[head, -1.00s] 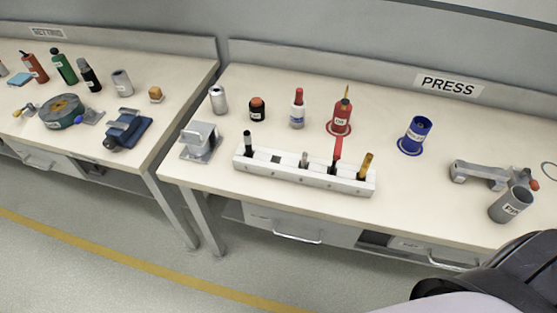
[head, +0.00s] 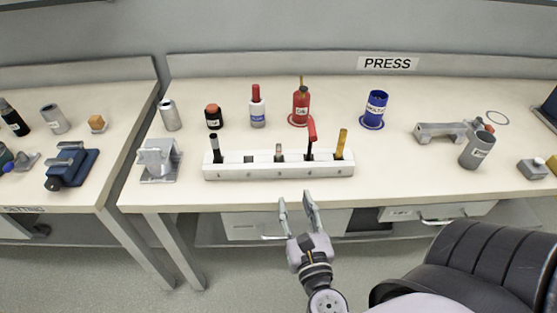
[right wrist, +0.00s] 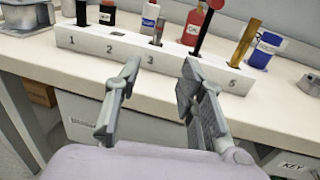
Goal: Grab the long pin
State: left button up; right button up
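A white rack (head: 260,171) with numbered slots stands on the press bench. It holds a black-topped tool (head: 214,147) in slot 1, a short grey pin (head: 279,151) in slot 3, a red-handled tool (head: 311,138) and a tall brass-coloured pin (head: 342,144) in slot 5. I cannot read which one is called the long pin. The brass-coloured pin also shows in the right wrist view (right wrist: 243,42). My right gripper (head: 295,198) is open and empty, in front of the rack near the bench's front edge. My left gripper is not in view.
Behind the rack stand a red oil bottle (head: 301,105), a blue container (head: 375,108) and other bottles. A grey holder (head: 160,160) is left of the rack. A grey cup (head: 477,150) and a grey fixture (head: 440,131) stand at right. The bench front (head: 400,182) is clear there.

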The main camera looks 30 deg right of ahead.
jog(key=w+d+r+p, duration=0.1)
jog(key=w, duration=0.1)
jog(key=p, duration=0.3)
send_near(279, 153)
jog(key=x, duration=0.4)
jog(key=shift+w+d, duration=0.1)
jog(key=shift+d, duration=0.25)
jog(key=shift+w+d+f, duration=0.1)
jog(key=shift+w+d, duration=0.1)
jog(key=shift+w, duration=0.35)
jog(key=x, duration=0.4)
jog(key=shift+w+a+p, duration=0.15)
jog(key=shift+w+p, duration=0.05)
jog(key=shift+p, duration=0.2)
jog(key=shift+w+d, duration=0.2)
jog(key=shift+w, duration=0.3)
jog(key=shift+c, duration=0.5)
grip_shut()
